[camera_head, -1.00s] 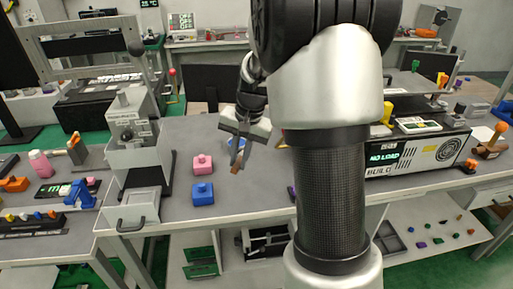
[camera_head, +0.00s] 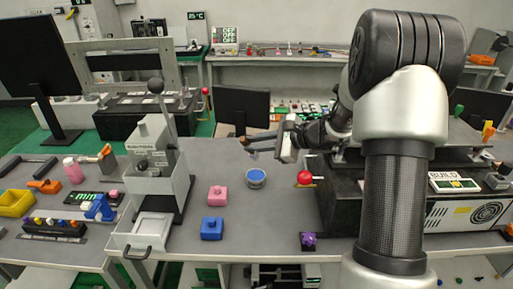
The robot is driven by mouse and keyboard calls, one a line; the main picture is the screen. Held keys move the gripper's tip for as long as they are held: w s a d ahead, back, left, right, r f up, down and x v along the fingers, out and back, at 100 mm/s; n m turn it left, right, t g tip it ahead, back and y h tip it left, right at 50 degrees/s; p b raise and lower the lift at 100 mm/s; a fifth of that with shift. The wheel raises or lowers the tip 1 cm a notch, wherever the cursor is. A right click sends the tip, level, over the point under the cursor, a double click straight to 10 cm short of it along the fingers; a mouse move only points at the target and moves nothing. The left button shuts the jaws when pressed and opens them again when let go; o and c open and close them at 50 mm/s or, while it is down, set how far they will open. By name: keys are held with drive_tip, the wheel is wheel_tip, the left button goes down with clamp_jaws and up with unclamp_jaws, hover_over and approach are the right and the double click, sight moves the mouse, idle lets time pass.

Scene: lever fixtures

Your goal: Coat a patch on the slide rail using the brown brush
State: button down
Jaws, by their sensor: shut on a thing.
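My gripper (camera_head: 262,146) reaches left over the back middle of the table and is shut on a small brown brush (camera_head: 244,141). Only a small part of the brush shows, and it looks held in the air. A round tub with blue contents (camera_head: 256,179) stands on the table just below my gripper, apart from it. I cannot pick out the slide rail with certainty. A grey lever fixture (camera_head: 152,165) with a dark ball-topped lever stands to the left.
A pink block (camera_head: 217,196) and a blue block (camera_head: 212,229) sit in front of the tub. A red ball knob (camera_head: 305,177) is to the right, by a black machine (camera_head: 345,205). A monitor (camera_head: 242,108) stands behind my gripper. The table between the lever fixture and blocks is clear.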

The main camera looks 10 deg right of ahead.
wheel_tip(320, 180, down, 6)
drive_tip(key=b, duration=0.3)
drive_tip(key=shift+r, duration=0.1)
drive_tip(key=shift+f+b, duration=0.75)
drive_tip(key=shift+b, duration=0.3)
idle(2.3)
wheel_tip(320, 180, up, 7)
drive_tip(key=p, duration=0.4)
drive_tip(key=shift+r, duration=0.15)
idle(0.4)
idle(0.3)
